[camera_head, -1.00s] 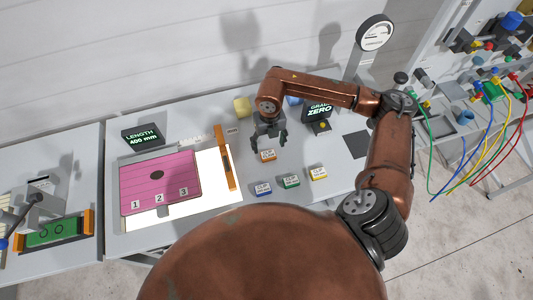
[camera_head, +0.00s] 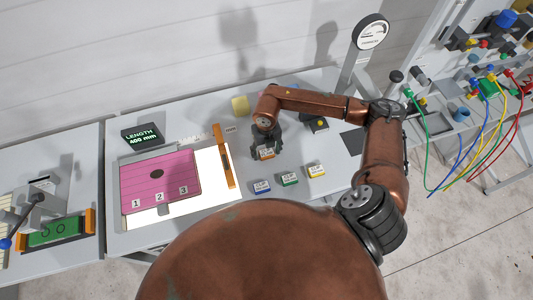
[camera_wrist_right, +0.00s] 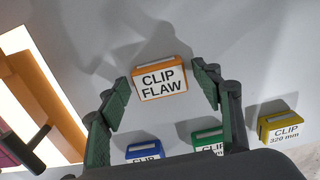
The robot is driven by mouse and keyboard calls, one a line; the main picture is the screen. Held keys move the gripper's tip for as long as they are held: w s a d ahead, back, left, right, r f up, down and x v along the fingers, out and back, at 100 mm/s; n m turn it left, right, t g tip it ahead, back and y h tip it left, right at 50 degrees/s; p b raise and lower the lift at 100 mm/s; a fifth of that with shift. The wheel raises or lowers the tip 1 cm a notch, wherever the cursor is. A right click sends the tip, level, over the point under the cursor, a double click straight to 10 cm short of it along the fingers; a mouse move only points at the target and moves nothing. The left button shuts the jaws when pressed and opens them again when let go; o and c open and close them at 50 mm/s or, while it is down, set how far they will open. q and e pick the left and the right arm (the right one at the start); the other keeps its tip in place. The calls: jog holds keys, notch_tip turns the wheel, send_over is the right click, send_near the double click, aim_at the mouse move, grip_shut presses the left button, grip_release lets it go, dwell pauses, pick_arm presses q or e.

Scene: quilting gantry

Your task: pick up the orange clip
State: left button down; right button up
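The orange clip (camera_head: 266,154), a small block with a white label, lies on the grey table. In the right wrist view the orange clip (camera_wrist_right: 160,92) reads "CLIP FLAW". My right gripper (camera_head: 265,147) is low over it and partly hides it in the head view. In the right wrist view my right gripper (camera_wrist_right: 161,79) is open, with one green-padded finger on each side of the clip. Gaps show between the clip and both fingers. My left gripper is not in view.
A blue clip (camera_head: 261,187), a green clip (camera_head: 289,179) and a yellow clip (camera_head: 317,171) lie in a row nearer me. An orange bar (camera_head: 223,156) stands left of the gripper, beside a pink panel (camera_head: 160,178). A yellow block (camera_head: 240,106) lies behind.

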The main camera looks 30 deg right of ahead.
jog(key=c, duration=1)
jog(key=shift+r, duration=0.15)
